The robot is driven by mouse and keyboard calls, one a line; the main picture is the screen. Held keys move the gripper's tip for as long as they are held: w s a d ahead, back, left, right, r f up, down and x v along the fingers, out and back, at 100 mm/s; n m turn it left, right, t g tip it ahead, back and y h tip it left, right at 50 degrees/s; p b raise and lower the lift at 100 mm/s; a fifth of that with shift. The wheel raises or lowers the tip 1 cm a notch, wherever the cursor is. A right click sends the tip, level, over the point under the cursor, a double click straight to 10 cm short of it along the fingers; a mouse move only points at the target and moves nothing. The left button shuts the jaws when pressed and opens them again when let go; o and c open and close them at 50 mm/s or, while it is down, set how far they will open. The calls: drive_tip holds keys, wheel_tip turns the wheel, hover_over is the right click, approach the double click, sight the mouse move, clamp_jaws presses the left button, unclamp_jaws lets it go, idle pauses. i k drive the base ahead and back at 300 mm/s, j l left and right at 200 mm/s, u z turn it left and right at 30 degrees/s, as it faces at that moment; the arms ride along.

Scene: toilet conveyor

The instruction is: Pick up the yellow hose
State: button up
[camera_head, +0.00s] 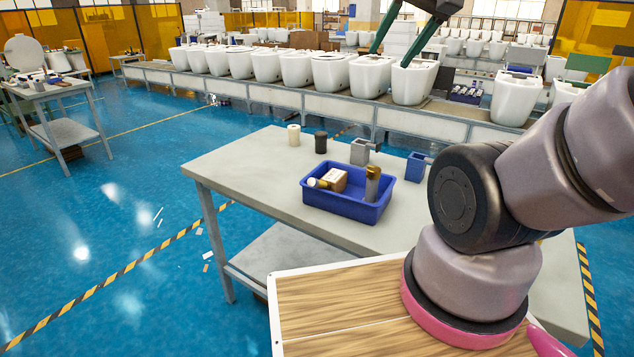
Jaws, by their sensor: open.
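A blue bin (345,207) stands on the grey table. A small yellow-ended piece (318,183) lies at its left side, probably the yellow hose; it is too small to be sure. A brown box (333,178) with a white label is beside it. A grey cylinder (372,186) with a gold-coloured top stands upright at the bin's right side. My gripper (390,58) hangs at the top of the view, its two green fingers apart with nothing between them. It appears well above the bin in the picture, with the conveyor behind it.
The grey table (255,180) also holds a cream roll (294,135), a black cylinder (320,142), a grey holder (361,152) and a blue holder (417,167) behind the bin. A conveyor (300,103) with several white toilets runs behind. The table's left part is clear.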

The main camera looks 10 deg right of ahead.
sight(312, 181)
drive_tip(key=k+j+u, duration=0.1)
drive_tip(key=k+j, duration=0.3)
drive_tip(key=j, duration=0.2)
drive_tip(key=k+j+u, duration=0.15)
drive_tip(key=k+j, duration=0.05)
drive_tip(key=j, duration=0.1)
